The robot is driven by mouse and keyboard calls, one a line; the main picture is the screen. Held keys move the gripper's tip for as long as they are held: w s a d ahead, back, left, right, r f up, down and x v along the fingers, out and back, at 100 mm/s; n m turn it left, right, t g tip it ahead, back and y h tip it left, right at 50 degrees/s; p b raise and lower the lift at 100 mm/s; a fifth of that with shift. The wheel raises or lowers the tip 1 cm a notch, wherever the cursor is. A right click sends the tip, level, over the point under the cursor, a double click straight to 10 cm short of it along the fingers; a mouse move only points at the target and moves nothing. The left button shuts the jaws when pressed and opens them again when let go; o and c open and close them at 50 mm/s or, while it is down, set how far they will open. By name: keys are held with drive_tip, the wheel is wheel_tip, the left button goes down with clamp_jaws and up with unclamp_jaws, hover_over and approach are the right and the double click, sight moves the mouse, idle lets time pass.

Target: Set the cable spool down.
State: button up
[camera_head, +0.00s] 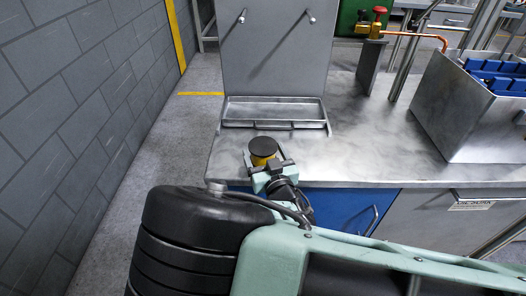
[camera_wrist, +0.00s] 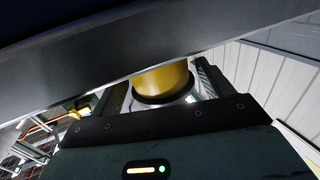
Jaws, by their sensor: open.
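The cable spool (camera_head: 263,147), with a dark round top and a yellow body, is at the left front part of the metal bench top (camera_head: 358,158). My gripper (camera_head: 265,162) is open, with its fingers on either side of the spool. In the wrist view, the spool's yellow body and dark flange (camera_wrist: 163,84) show between the fingers of my gripper (camera_wrist: 165,92). A dark edge hides part of the spool there. I cannot tell whether the spool's base touches the bench.
A shallow metal tray (camera_head: 275,124) lies behind the spool, against an upright grey panel (camera_head: 275,50). A metal bin (camera_head: 470,125) with blue parts stands at the right. The bench top between spool and bin is clear. A block wall (camera_head: 80,100) is at the left.

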drive_tip(key=shift+w, duration=0.15)
drive_tip(key=shift+r, duration=0.1)
drive_tip(key=c, duration=1.4)
